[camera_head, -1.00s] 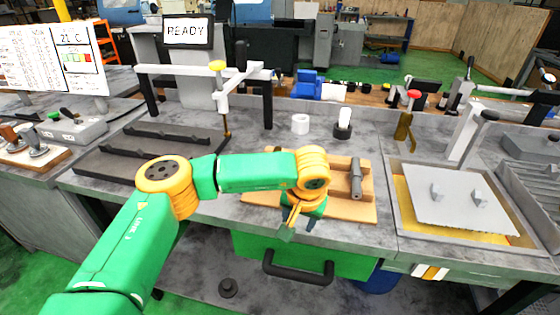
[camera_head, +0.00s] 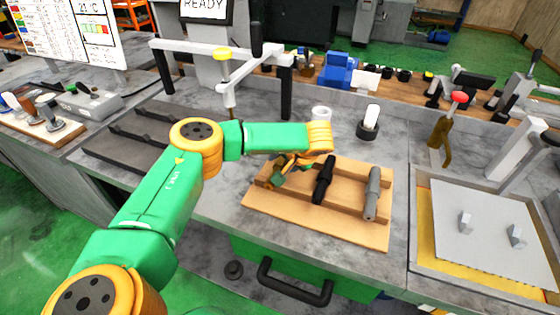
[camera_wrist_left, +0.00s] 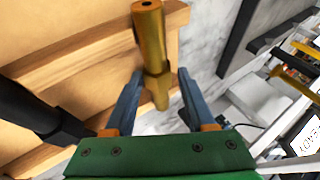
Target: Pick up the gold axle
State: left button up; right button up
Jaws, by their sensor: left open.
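The gold axle (camera_wrist_left: 150,45) lies on a wooden rack (camera_wrist_left: 60,45) in the left wrist view. My left gripper (camera_wrist_left: 159,76) is open, with one blue-grey finger on each side of the axle's near part. I cannot tell whether either finger touches it. In the head view my left gripper (camera_head: 287,170) is low over the left side of the wooden rack (camera_head: 345,226); it and the wrist hide most of the gold axle there. My right gripper is not in view.
A black axle (camera_head: 324,180) and a grey axle (camera_head: 372,193) lie on the same rack, to the right of my gripper. The black one also shows at the left wrist view's left edge (camera_wrist_left: 38,112). A white ring (camera_head: 321,114) stands behind the rack.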

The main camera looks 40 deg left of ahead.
pick_arm(q)
jog(key=shift+w+d+f, duration=0.1)
jog(key=shift+w+f, duration=0.05)
jog(key=shift+w, duration=0.1)
jog(key=shift+s, duration=0.15)
jog(key=c, duration=0.7)
grip_shut()
dwell(0.3)
